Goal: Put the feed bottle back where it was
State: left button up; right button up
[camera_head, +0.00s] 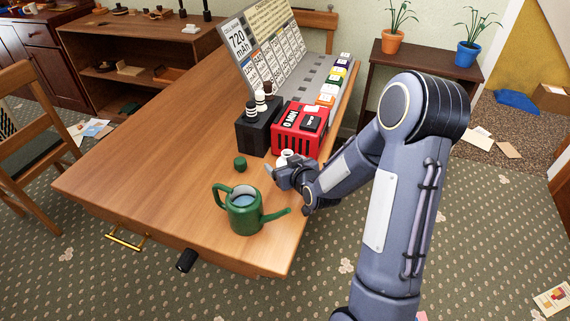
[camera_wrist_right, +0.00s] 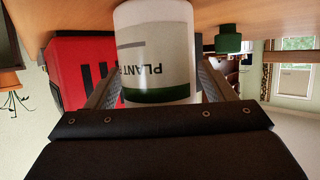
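The feed bottle (camera_wrist_right: 158,50), white with a green band and a label starting "PLANT", is between the fingers of my right gripper (camera_wrist_right: 160,85) in the right wrist view. The fingers appear to press on both its sides. In the head view my right gripper (camera_head: 284,173) is low over the table's right edge, and a little of the bottle's white top (camera_head: 287,153) shows beside the red box. Whether its base touches the table is hidden. A green cap (camera_head: 240,163) lies on the table, left of the gripper. My left gripper is out of view.
A green watering can (camera_head: 243,214) holding water stands in front of my right gripper. Behind it are a red box (camera_head: 290,130), a black holder (camera_head: 254,138) with small bottles, and a display board (camera_head: 262,50). The table's left part (camera_head: 150,150) is clear.

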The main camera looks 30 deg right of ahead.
jog(key=shift+s+r+p, duration=0.1)
jog(key=shift+r+p, duration=0.2)
jog(key=s+a+r+g+y, duration=0.1)
jog(key=s+a+r+g, duration=0.1)
jog(key=s, duration=0.7)
jog(key=s+a+r+g+y, duration=0.2)
jog(key=s+a, duration=0.4)
jog(key=s, duration=0.4)
jog(key=s+a+r+g+y, duration=0.1)
jog(key=s+a+r+g, duration=0.2)
jog(key=s+r, duration=0.3)
jog(key=s+a, duration=0.1)
jog(key=s, duration=0.3)
jog(key=shift+s+m+g+y, duration=0.25)
jog(key=shift+m+g+y, duration=0.15)
notch_tip(320, 180, up, 8)
jog(key=p, duration=0.8)
